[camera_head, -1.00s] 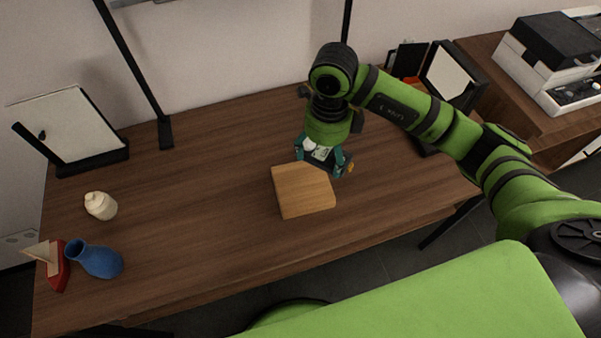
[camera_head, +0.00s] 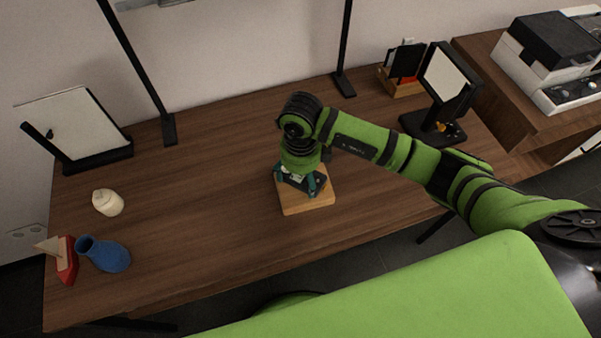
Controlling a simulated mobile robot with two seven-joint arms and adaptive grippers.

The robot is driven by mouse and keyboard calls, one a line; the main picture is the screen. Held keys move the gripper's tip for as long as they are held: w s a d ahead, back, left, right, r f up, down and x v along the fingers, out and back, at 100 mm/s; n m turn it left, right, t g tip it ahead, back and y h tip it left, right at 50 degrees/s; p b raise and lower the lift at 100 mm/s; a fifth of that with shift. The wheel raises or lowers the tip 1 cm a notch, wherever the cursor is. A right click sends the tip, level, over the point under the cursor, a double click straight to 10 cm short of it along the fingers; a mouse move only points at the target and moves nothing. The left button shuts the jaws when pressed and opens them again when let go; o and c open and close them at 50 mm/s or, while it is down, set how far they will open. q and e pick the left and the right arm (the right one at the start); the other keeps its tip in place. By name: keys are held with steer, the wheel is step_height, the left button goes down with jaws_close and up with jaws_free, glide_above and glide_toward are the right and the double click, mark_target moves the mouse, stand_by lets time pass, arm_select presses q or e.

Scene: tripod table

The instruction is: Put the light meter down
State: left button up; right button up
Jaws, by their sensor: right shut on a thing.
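My right gripper (camera_head: 301,187) points down over the wooden block (camera_head: 306,208), a pale, angular block on the brown table. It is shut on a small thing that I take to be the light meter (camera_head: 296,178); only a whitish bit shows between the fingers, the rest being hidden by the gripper. The fingertips are over the block's upper part; I cannot tell whether the held thing touches the block. My left gripper is not in view.
A black stand (camera_head: 437,119) and a wooden organizer (camera_head: 404,87) are at the back right.

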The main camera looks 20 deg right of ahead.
mark_target(301, 179)
steer(key=shift+f, duration=0.25)
steer(key=o, duration=1.1)
steer(key=shift+r, duration=0.1)
steer(key=shift+o, duration=0.2)
steer(key=shift+r, duration=0.25)
steer(key=shift+w+r, duration=0.1)
steer(key=shift+r, duration=0.2)
step_height(301, 179, up, 11)
steer(key=b, duration=0.2)
steer(key=shift+r, duration=0.15)
